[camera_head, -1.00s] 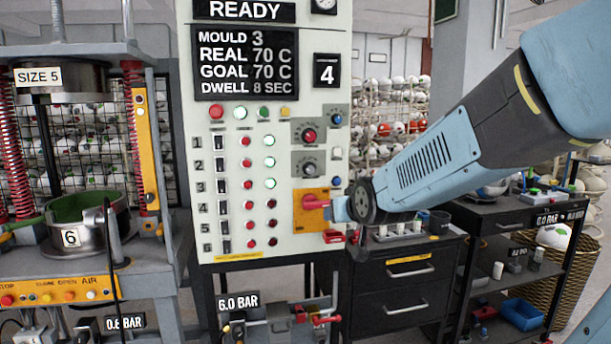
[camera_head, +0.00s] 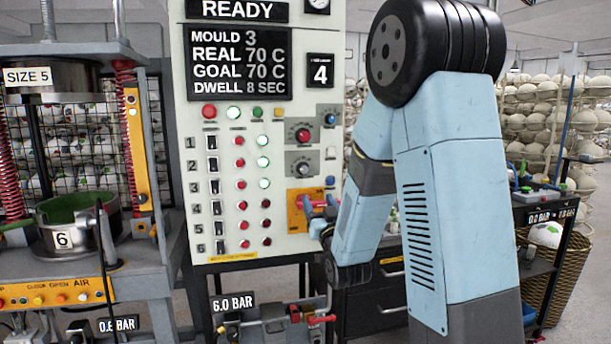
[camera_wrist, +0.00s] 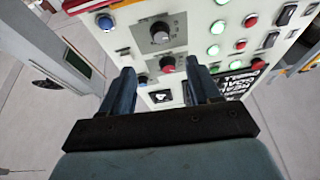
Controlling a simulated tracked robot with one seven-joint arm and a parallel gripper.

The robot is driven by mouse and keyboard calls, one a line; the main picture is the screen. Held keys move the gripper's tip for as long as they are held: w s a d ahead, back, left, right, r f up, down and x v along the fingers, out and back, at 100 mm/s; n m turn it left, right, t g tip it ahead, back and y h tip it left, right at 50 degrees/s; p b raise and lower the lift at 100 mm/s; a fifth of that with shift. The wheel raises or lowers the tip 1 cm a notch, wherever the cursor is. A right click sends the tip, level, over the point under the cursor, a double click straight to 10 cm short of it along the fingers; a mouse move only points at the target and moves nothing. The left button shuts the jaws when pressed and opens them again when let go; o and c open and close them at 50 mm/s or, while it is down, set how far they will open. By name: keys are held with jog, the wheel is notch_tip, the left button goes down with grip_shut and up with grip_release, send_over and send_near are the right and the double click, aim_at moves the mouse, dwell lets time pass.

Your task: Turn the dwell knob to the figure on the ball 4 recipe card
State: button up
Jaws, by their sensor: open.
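The control panel (camera_head: 281,244) fills the middle of the head view. Its screen (camera_head: 238,60) reads READY, MOULD 3 and DWELL 8 SEC. A black plate (camera_head: 320,71) beside it shows a 4. Two knobs sit below: an upper red one (camera_head: 303,135) and a lower dark one with a pale face (camera_head: 304,169); their labels are too small to read. In the wrist view the panel is upside down, with the dark knob (camera_wrist: 160,33) beyond the red knob (camera_wrist: 167,65). No readable recipe card shows.
An orange plate with a red handle (camera_head: 300,207) is below the knobs, close to my arm. A press with a mould marked 6 (camera_head: 62,239) stands at left. A dark drawer cabinet (camera_head: 376,304) and a shelf rack (camera_head: 540,265) stand at right.

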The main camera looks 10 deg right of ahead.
aim_at(304, 171)
jog(key=x, duration=1.3)
jog(key=shift+w+a+r, duration=0.1)
jog(key=shift+w+r, duration=0.1)
jog(key=shift+w, duration=0.15)
jog(key=c, duration=1)
